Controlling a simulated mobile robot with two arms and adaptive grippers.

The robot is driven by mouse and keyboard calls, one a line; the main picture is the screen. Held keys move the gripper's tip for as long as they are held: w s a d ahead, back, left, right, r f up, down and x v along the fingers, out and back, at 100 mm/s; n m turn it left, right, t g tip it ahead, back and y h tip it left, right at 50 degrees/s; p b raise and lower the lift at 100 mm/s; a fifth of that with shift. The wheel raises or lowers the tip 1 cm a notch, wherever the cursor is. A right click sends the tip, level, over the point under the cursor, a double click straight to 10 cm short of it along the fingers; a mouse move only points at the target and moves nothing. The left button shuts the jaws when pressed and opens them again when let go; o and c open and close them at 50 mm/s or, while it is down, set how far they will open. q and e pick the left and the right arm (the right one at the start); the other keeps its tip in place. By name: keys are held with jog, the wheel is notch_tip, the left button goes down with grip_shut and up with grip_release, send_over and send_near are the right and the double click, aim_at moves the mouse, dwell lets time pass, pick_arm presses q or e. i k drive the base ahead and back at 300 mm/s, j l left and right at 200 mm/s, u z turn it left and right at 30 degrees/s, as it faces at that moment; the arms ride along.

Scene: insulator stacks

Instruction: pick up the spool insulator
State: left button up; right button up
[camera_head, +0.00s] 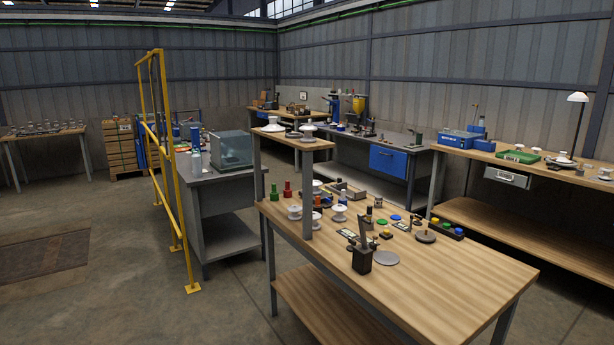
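Several small white insulators stand around the near wooden workbench (450,262). A white spool-shaped piece (294,212) stands at the bench's left edge, left of the shelf post. Another white piece (339,214) stands just right of that post, and one more (317,187) is farther back. On the small raised shelf (291,144) are a white piece (273,125) at the left and another (308,131) at the right. They are too small to tell for certain which is the spool insulator. Neither of my grippers is in view.
A black upright fixture (362,258) and a grey disc (386,258) are on the bench. The bench's near right part is bare. A yellow railing (180,215) and a grey cabinet bench (222,200) stand left. Open floor lies at the front left.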

aim_at(316, 183)
jog(key=i+l, duration=0.2)
jog(key=i, duration=0.25)
jog(key=i+l+u, duration=0.1)
jog(key=i, duration=0.3)
jog(key=i+l+u, duration=0.1)
jog(key=i+l, duration=0.15)
jog(key=i, duration=0.2)
jog(key=z, duration=0.35)
jog(key=i+j+z, duration=0.4)
jog(key=j+z, duration=0.2)
jog(key=i+j+z, duration=0.1)
jog(key=j+z, duration=0.15)
jog(key=j, duration=0.15)
